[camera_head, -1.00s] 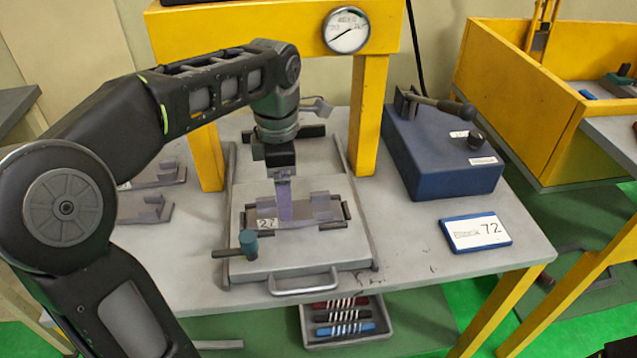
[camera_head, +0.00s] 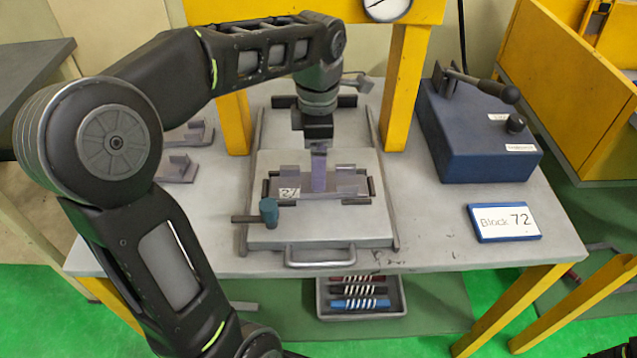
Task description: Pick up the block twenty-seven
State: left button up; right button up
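Block twenty-seven (camera_head: 346,184) is a grey-purple block with upright tabs and a white "27" label. It sits on the sliding plate (camera_head: 270,236) on the table under the yellow press frame. My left gripper (camera_head: 318,184) points straight down at the middle of the block, between its tabs. Its fingers overlap in this view and look like one narrow purple strip, so I cannot tell whether they are apart or closed on the block. The block looks level and resting on the plate.
A blue lever box (camera_head: 470,140) and a "Block 72" card (camera_head: 504,222) are at the right. Similar grey blocks (camera_head: 180,168) lie at the left. Yellow frame posts (camera_head: 405,90) flank the plate.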

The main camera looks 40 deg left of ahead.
pick_arm(q)
jog(key=shift+f, duration=2.65)
grip_shut()
jog(key=shift+r, duration=0.1)
